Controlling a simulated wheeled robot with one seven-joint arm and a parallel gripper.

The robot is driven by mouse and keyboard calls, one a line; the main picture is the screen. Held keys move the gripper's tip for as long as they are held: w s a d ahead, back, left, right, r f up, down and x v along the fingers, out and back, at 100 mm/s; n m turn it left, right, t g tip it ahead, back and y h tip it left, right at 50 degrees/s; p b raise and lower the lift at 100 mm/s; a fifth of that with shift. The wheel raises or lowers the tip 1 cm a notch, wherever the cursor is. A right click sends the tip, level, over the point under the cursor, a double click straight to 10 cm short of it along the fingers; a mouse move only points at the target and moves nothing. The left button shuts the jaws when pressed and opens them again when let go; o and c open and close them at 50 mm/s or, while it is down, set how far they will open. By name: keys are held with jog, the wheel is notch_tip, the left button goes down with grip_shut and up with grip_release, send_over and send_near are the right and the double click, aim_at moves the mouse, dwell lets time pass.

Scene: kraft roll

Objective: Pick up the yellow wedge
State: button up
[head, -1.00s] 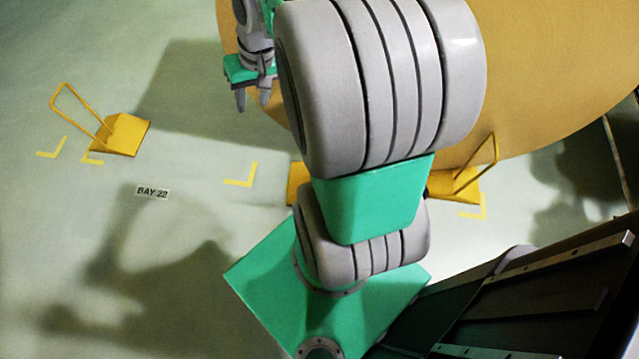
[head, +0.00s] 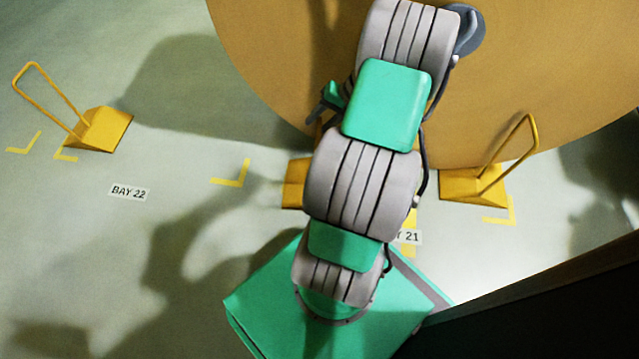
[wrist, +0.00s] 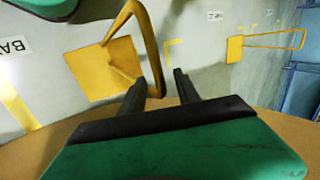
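Yellow wedges with bent handles stand on the floor. In the head view one is at left (head: 98,128), one at right (head: 475,186), and a middle one (head: 295,183) is partly hidden behind my arm. The wrist view shows a near wedge (wrist: 103,70), seemingly the middle one, with its handle (wrist: 148,45) reaching to my fingers. A farther wedge (wrist: 235,48) also shows there. My gripper (wrist: 160,82) is open, with the handle's end showing between its fingertips; I cannot tell whether they touch. In the head view my gripper (head: 322,112) is mostly hidden by my arm.
A big tan kraft roll (head: 540,80) fills the upper right of the head view, close behind the middle and right wedges. Yellow corner marks and a BAY 22 label (head: 129,193) are on the floor.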

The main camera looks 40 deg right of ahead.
jog(key=shift+w+f, duration=0.15)
jog(key=shift+f, duration=0.05)
jog(key=shift+c, duration=0.2)
grip_shut()
jog(key=shift+r, duration=0.1)
dwell(1.0)
